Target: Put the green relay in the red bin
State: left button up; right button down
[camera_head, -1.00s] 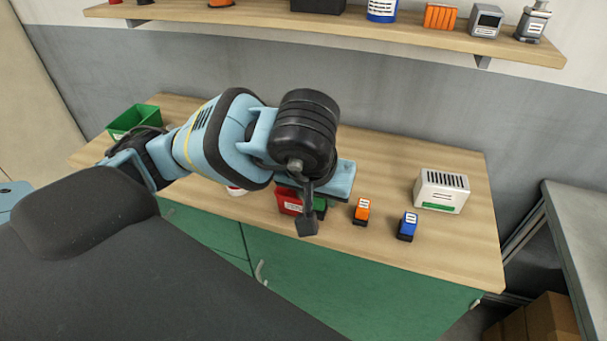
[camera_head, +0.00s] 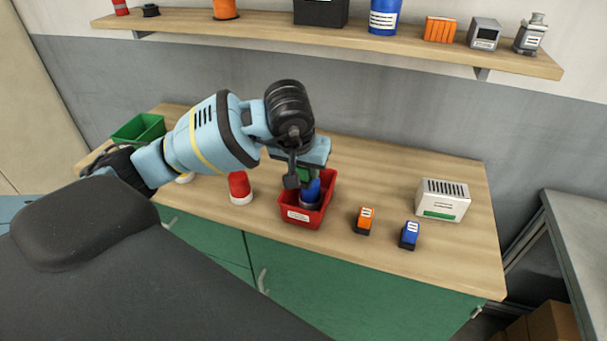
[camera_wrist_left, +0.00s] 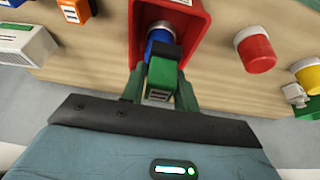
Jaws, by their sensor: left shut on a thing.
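The green relay (camera_wrist_left: 162,80) is between the fingers of my left gripper in the left wrist view; a bit of its green (camera_head: 304,173) shows in the head view. My left gripper (camera_head: 303,180) is shut on it, above the red bin (camera_head: 298,216). The bin also shows in the left wrist view (camera_wrist_left: 200,24), beyond the relay. A blue and grey object (camera_head: 312,192) stands inside the bin. The relay overlaps this object in the left wrist view; I cannot tell whether they touch. My right gripper is not in view.
An orange relay (camera_head: 364,221), a blue relay (camera_head: 409,235) and a white box (camera_head: 442,200) stand right of the bin. A red, white-based button (camera_head: 240,187) stands left. A green bin (camera_head: 139,127) is at the far left. A shelf (camera_head: 380,42) hangs behind.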

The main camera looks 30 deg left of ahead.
aim_at(304, 179)
pick_arm(q)
jog(key=shift+f, duration=0.95)
jog(key=shift+f, duration=0.4)
jog(key=shift+f, duration=0.25)
jog(key=o, duration=1)
